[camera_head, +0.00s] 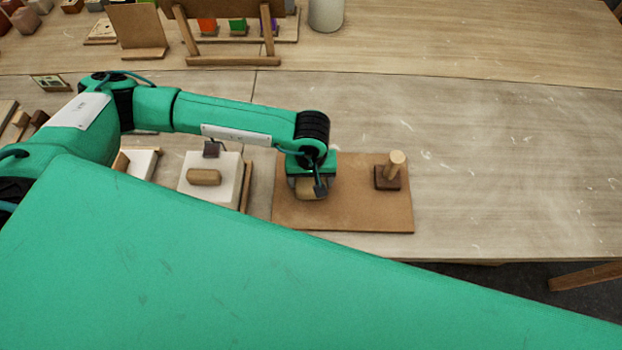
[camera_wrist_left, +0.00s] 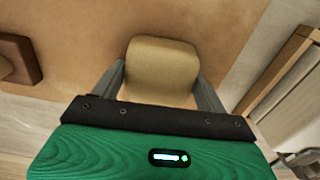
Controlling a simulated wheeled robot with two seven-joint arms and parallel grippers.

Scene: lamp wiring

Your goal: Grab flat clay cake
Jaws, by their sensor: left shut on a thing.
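A tan, rounded flat clay cake (camera_wrist_left: 162,68) is between the two grey fingers of my left gripper (camera_wrist_left: 165,85) in the left wrist view. The gripper is shut on it. In the head view the cake (camera_head: 311,190) shows just below my left gripper (camera_head: 310,188), over the left part of a brown board (camera_head: 345,215). I cannot tell whether the cake touches the board. My right gripper is not in view.
A dark block with an upright wooden peg (camera_head: 388,178) stands on the board's right side. A white block (camera_head: 225,163) with a tan piece (camera_head: 204,177) is left of the board. Wooden stands with coloured pieces are at the back. The table's right side is clear.

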